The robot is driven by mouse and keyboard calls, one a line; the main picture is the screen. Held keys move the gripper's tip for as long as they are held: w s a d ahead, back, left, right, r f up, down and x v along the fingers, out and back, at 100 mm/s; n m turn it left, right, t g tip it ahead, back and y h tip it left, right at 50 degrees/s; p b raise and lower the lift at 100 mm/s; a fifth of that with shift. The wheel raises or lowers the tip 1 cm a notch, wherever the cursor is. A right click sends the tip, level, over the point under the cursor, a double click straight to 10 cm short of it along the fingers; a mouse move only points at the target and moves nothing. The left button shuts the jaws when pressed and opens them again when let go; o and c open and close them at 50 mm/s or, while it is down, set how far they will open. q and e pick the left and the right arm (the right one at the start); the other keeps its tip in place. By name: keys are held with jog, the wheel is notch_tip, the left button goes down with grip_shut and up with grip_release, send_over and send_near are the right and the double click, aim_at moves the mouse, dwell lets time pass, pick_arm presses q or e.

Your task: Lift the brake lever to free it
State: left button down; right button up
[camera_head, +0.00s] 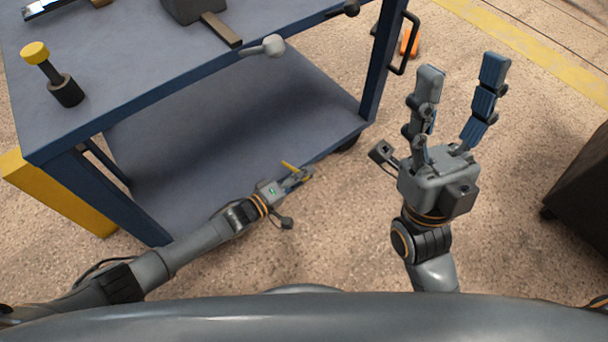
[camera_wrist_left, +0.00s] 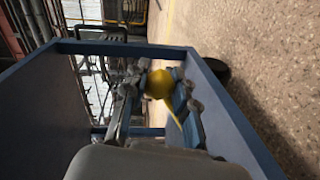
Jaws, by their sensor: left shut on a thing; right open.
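The yellow brake lever (camera_head: 291,167) is low at the edge of the blue cart's lower shelf. In the left wrist view its yellow ball knob (camera_wrist_left: 159,83) sits between the finger pads, with a thin yellow rod beside it. My left gripper (camera_head: 300,175) reaches in low from the left and is shut on the lever; it also shows in the left wrist view (camera_wrist_left: 155,90). The fingers hide part of the lever, and its pivot is not clear. My right gripper (camera_head: 461,80) is open and empty, pointing up, to the right of the cart.
The cart's blue top (camera_head: 130,60) carries a yellow-capped post (camera_head: 62,85) and a grey block with a bar (camera_head: 222,29). A grey ball-ended handle (camera_head: 265,46) juts over its front edge. A dark caster (camera_head: 350,142) is under the shelf. A dark box (camera_head: 585,175) stands right.

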pick_arm(q)
jog(key=shift+w+a+r, duration=0.2)
jog(key=shift+w+r, duration=0.05)
jog(key=shift+w, duration=0.1)
jog(key=c, duration=1.4)
grip_release()
jog(key=o, duration=0.3)
jog(key=shift+o, duration=0.2)
jog(key=shift+s+f, duration=0.15)
jog(key=v, duration=1.2)
